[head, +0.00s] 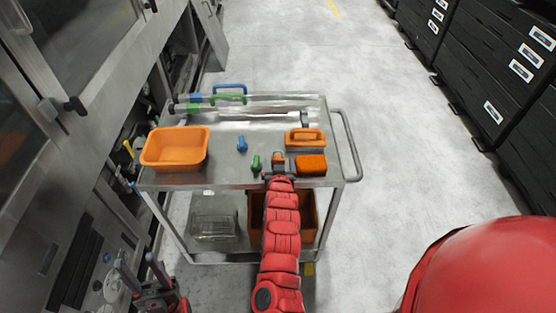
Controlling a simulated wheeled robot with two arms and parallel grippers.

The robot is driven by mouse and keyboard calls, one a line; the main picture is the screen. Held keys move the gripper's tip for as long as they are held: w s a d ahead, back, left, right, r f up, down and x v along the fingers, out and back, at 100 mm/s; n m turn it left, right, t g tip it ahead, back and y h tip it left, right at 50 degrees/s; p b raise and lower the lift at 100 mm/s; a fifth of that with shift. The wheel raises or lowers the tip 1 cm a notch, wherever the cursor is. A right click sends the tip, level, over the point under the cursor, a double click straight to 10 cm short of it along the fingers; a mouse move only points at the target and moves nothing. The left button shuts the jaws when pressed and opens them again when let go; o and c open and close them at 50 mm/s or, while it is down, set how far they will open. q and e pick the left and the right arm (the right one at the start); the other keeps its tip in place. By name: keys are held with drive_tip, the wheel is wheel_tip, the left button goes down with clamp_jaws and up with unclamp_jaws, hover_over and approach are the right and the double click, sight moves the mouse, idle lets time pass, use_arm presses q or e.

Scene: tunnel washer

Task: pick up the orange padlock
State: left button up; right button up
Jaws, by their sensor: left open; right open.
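The orange padlock (278,157) appears as a small orange block with a darker top, near the front edge of the steel cart's top (225,168). My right gripper (279,171) is open, just on the near side of the padlock. Its wrist hides part of the cart edge, and I cannot tell whether the fingers stand beside the padlock or short of it. My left gripper (140,264) is open and empty, low at the bottom left, away from the cart.
Green (256,164) and blue (242,144) small items lie left, then an orange tub (175,148). Long tools lie behind. A machine stands left, black cases right.

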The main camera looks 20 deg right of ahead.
drive_tip(key=shift+c, duration=0.3)
clamp_jaws()
drive_tip(key=shift+r, duration=0.1)
